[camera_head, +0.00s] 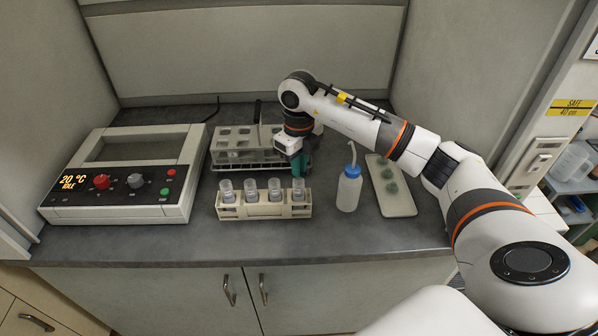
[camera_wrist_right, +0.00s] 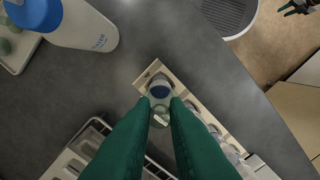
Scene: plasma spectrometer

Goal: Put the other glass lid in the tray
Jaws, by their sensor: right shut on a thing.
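My right gripper (camera_head: 298,168) points down at the right end of the front vial rack (camera_head: 262,211). In the right wrist view its green fingers (camera_wrist_right: 160,112) are shut on a small clear piece, apparently a glass lid (camera_wrist_right: 161,118), at the rack's end vial. The fingers hide part of it, and I cannot tell whether it is clear of the vial. The white tray (camera_head: 399,204) stands to the right, with two greenish glass lids (camera_head: 391,187) in it. The tray's corner shows in the right wrist view (camera_wrist_right: 18,68). My left gripper is not in view.
A blue-capped wash bottle (camera_head: 349,190) stands between the front rack and the tray. A grey rack (camera_head: 235,140) is behind the front rack. A control unit (camera_head: 125,180) stands at left. The counter in front of the rack (camera_head: 300,240) is clear.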

